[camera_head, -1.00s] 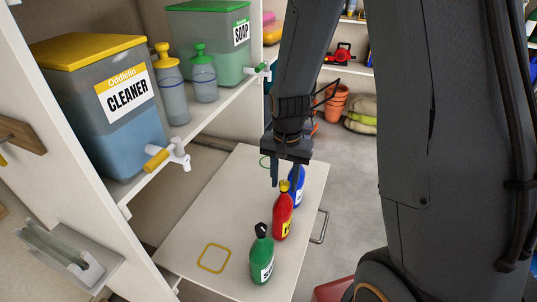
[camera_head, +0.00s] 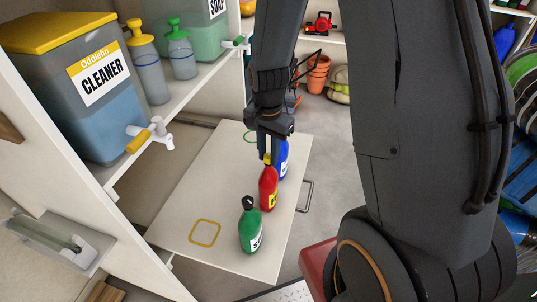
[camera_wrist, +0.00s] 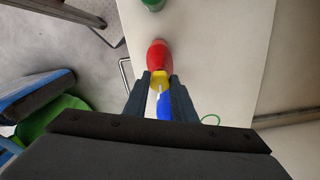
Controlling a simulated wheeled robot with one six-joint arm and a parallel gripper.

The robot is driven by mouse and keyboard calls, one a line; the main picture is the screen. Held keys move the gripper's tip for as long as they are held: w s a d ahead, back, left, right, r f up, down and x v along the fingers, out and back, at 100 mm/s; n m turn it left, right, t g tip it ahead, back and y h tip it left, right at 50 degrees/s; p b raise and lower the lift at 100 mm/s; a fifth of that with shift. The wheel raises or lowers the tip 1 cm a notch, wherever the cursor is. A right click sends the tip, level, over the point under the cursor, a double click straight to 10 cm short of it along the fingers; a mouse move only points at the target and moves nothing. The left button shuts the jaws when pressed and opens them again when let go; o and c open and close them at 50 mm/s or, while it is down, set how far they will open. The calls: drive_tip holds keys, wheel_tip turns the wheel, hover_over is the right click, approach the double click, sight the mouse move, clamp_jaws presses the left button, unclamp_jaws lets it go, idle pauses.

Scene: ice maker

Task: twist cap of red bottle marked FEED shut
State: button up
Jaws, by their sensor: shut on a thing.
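The red bottle (camera_head: 268,188) stands upright on the pull-out board, its yellow label partly turned away and only partly legible. Its yellow cap (camera_wrist: 157,80) sits between the two fingers of my gripper (camera_wrist: 160,92) in the wrist view. In the head view my gripper (camera_head: 268,152) comes down from above and its fingertips are shut on the cap. The fingers partly hide the cap there. How far the cap is turned cannot be told.
A green bottle (camera_head: 250,228) stands in front of the red one. A blue bottle (camera_head: 283,160) stands close behind it and also shows in the wrist view (camera_wrist: 164,106). The board (camera_head: 180,215) has free room at left, with a yellow outline (camera_head: 205,233). A shelf holds the cleaner tank (camera_head: 75,100).

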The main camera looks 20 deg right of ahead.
drive_tip(key=shift+m+p, duration=0.65)
drive_tip(key=shift+m, duration=1.15)
drive_tip(key=shift+m+p, duration=0.3)
drive_tip(key=shift+m, duration=0.2)
drive_tip(key=o, duration=0.7)
drive_tip(key=shift+r+p, duration=2.35)
drive_tip(key=shift+r, duration=0.7)
